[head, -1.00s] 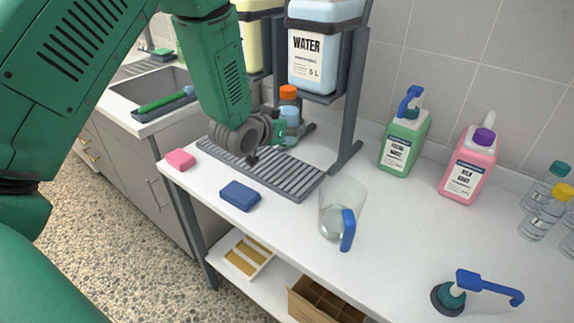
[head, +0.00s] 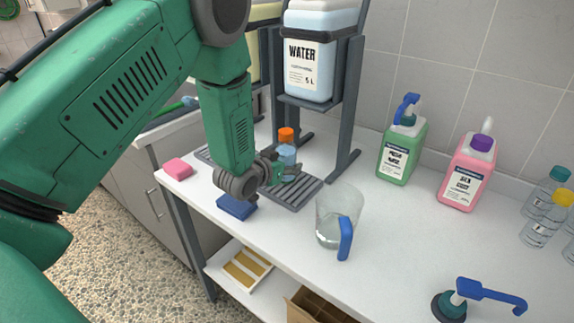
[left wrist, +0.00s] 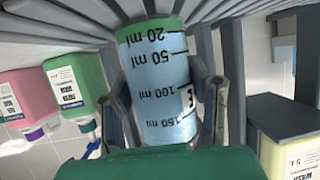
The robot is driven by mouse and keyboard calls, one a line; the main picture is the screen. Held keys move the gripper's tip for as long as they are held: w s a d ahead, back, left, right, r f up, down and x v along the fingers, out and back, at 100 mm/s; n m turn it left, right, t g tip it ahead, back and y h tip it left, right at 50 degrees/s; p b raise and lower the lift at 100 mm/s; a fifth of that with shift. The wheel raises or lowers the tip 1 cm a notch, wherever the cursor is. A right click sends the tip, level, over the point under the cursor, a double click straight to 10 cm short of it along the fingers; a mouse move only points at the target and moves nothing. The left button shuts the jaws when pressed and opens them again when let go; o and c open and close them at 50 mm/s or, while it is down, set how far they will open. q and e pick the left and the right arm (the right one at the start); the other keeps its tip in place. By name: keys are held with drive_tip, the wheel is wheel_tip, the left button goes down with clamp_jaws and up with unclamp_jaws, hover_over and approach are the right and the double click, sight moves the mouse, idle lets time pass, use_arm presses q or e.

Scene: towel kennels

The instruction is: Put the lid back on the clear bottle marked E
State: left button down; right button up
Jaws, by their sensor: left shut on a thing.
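My left gripper (head: 285,175) is shut on a clear bottle (head: 287,154) with pale blue liquid, near the slatted drip tray (head: 305,193). An orange lid (head: 286,134) shows at the top of this bottle; I cannot tell how firmly it sits. In the left wrist view the bottle (left wrist: 160,85) is between both fingers, with millilitre marks upside down. A letter at its right edge looks like E or F, partly cut off. The bottle's top is hidden there by my green hand. My right gripper is not in view.
A clear jug with blue handle (head: 338,218), a blue sponge (head: 236,207) and a pink sponge (head: 178,168) are on the counter. A blue pump head (head: 475,293) lies front right. Green (head: 402,150) and pink (head: 467,175) bottles stand behind. A water container (head: 308,65) hangs above.

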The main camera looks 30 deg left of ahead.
use_arm(q)
drive_tip(key=shift+a, duration=0.6)
drive_tip(key=c, duration=0.8)
unclamp_jaws()
drive_tip(key=shift+s+a+f, duration=0.1)
drive_tip(key=shift+a, duration=0.05)
drive_tip(key=shift+d, duration=0.4)
drive_tip(key=shift+s+r, duration=0.25)
drive_tip(key=p+v, duration=0.1)
drive_tip(key=v, duration=1)
drive_tip(key=shift+s, duration=0.2)
drive_tip(key=shift+a, duration=0.2)
